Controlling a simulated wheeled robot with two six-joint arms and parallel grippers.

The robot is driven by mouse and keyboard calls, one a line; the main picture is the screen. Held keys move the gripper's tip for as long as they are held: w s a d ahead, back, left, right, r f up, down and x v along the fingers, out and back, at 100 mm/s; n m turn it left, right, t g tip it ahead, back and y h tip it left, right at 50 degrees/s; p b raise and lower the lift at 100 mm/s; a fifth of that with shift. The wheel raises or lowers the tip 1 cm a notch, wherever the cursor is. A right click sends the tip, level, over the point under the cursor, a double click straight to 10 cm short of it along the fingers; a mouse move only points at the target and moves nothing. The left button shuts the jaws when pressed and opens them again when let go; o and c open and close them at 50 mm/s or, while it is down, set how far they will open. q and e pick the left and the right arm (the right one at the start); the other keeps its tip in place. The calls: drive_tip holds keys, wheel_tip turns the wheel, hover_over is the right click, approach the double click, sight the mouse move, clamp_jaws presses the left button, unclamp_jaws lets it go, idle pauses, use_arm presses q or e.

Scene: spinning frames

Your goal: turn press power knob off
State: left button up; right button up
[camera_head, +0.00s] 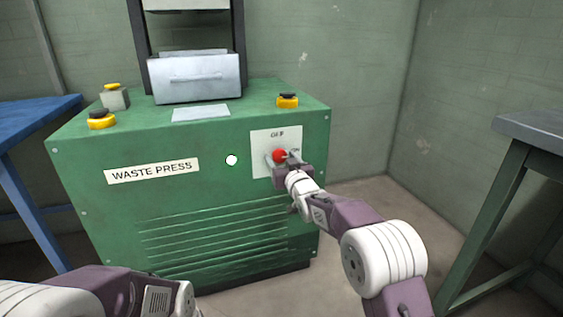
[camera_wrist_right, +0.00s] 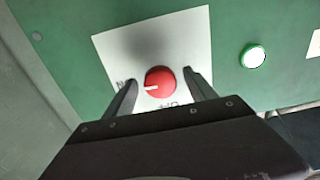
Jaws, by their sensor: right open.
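The red power knob (camera_head: 279,156) sits on a white plate (camera_head: 261,140) on the front of the green waste press (camera_head: 80,207). The wrist view shows the knob (camera_wrist_right: 160,82) with its white pointer mark toward the partly hidden ON label. The OFF label is at the lower edge of the plate there, partly covered by my gripper. My right gripper (camera_head: 282,161) is open, with one finger on each side of the knob; I cannot tell whether they touch it. My left arm shows at the bottom left, but its gripper is out of view.
A white round button (camera_head: 231,160) is left of the plate. Yellow-and-black buttons (camera_head: 101,120) (camera_head: 288,101) stand on the press top. A blue table (camera_head: 35,112) is at left, a grey-green table (camera_head: 535,128) at right. Floor between press and right table is clear.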

drive_tip(key=c, duration=1.4)
drive_tip(key=shift+n, duration=0.3)
drive_tip(key=n, duration=0.4)
drive_tip(key=shift+p, duration=0.3)
drive_tip(key=n, duration=0.4)
drive_tip(key=shift+d+n, duration=0.1)
drive_tip(key=shift+n, duration=0.2)
drive_tip(key=n, duration=0.8)
drive_tip(key=shift+b, duration=0.4)
drive_tip(key=shift+n, duration=0.5)
